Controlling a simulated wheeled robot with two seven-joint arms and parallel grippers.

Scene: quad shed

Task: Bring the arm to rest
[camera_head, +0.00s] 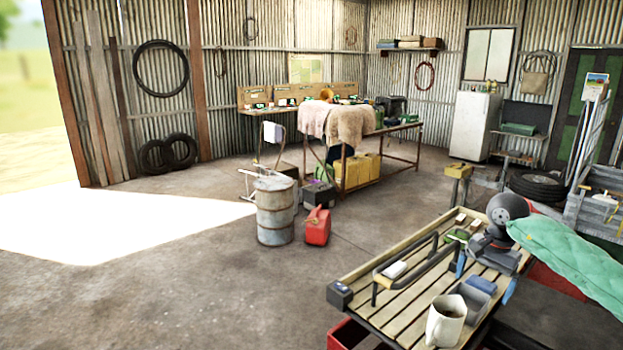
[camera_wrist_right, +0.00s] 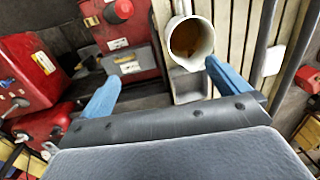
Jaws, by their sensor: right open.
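My right gripper (camera_head: 486,278) is over the slatted wooden bench (camera_head: 408,305) at the lower right of the head view, its blue fingers spread. In the right wrist view the gripper (camera_wrist_right: 162,75) is open, with nothing held between its fingers. A white mug (camera_head: 446,322) with brown contents stands on the bench, in front of the gripper and apart from it. The mug (camera_wrist_right: 190,40) also shows beyond the fingertips in the wrist view. My left gripper is not in view.
A black rail (camera_head: 415,262) runs along the bench. Red machinery (camera_wrist_right: 120,45) is beside the bench in the wrist view. A drum (camera_head: 275,212) and red jerrycan (camera_head: 317,228) stand on the floor; the left floor is clear.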

